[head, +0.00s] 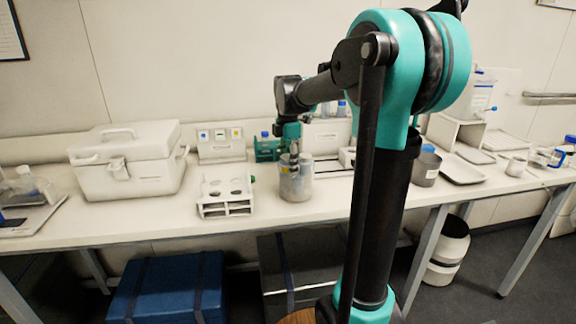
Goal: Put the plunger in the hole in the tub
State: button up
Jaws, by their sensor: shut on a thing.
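A grey cylindrical tub (296,185) stands on the bench just right of the white rack. My gripper (291,168) reaches down at the tub's top from above and is shut. The plunger in its jaws is small and mostly hidden by the fingers. I cannot tell whether its lower end is inside the tub or in front of it. The hole in the tub is not visible from here.
A white rack with holes (226,207) stands close left of the tub, and a white lidded box (127,180) further left. A second grey container (427,168) and a tray (462,172) lie right of my arm. The bench front edge (200,229) is clear.

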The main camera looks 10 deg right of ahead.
jog(key=o, duration=0.7)
jog(key=shift+f, duration=0.1)
jog(key=shift+o, duration=0.2)
notch_tip(320, 180, up, 12)
jog(key=shift+r, duration=0.15)
